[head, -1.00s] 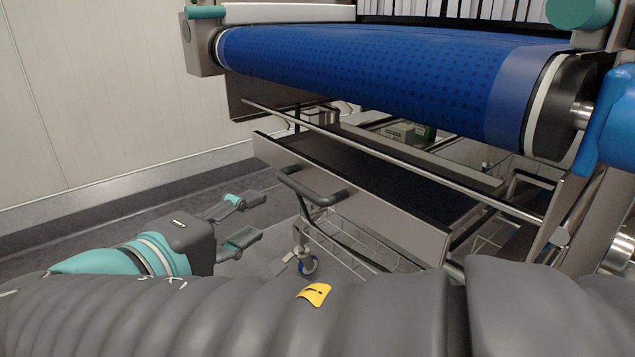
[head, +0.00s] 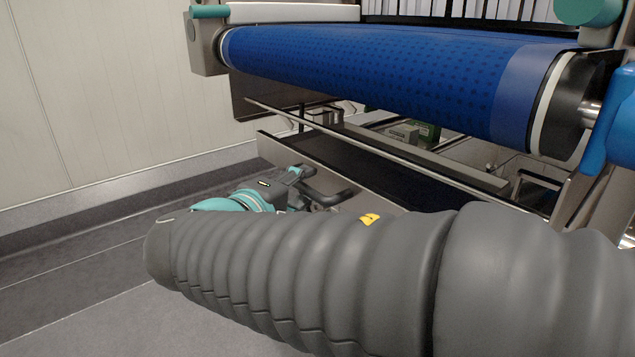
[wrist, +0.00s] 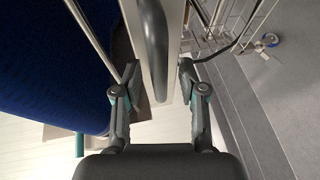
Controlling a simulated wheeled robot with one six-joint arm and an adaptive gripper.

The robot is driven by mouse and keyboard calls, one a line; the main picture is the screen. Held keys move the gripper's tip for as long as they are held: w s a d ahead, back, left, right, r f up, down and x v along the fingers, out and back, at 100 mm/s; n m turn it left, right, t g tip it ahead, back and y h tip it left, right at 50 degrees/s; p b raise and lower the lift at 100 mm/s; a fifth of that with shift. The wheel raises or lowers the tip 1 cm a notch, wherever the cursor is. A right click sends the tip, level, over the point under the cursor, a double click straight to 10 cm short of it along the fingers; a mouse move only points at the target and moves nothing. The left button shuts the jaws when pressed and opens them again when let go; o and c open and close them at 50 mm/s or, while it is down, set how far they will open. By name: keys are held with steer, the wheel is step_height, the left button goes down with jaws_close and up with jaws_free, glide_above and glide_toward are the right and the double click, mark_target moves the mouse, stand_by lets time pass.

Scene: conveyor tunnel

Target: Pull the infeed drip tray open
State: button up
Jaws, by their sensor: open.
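The infeed drip tray (head: 365,190) is a shallow grey metal tray with a dark inside, low beneath the blue belt. Its dark bar handle (head: 332,198) is on the front panel, partly hidden by my gripper and arm. My gripper (head: 301,178) is at the handle's left end in the head view, its fingertips partly hidden. In the wrist view, my gripper (wrist: 158,70) is open, and the handle (wrist: 153,45) runs between its two fingers with gaps on both sides. The pale tray front (wrist: 174,45) is alongside the handle. I cannot tell whether any finger touches it.
The blue conveyor belt (head: 370,75) overhangs the tray. A thin metal rail (head: 375,146) crosses just above it. The floor (head: 80,300) at left is clear.

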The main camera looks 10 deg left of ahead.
steer(key=shift+w+d, duration=0.1)
steer(key=shift+w, duration=0.2)
jaws_close()
steer(key=shift+s+f, duration=0.1)
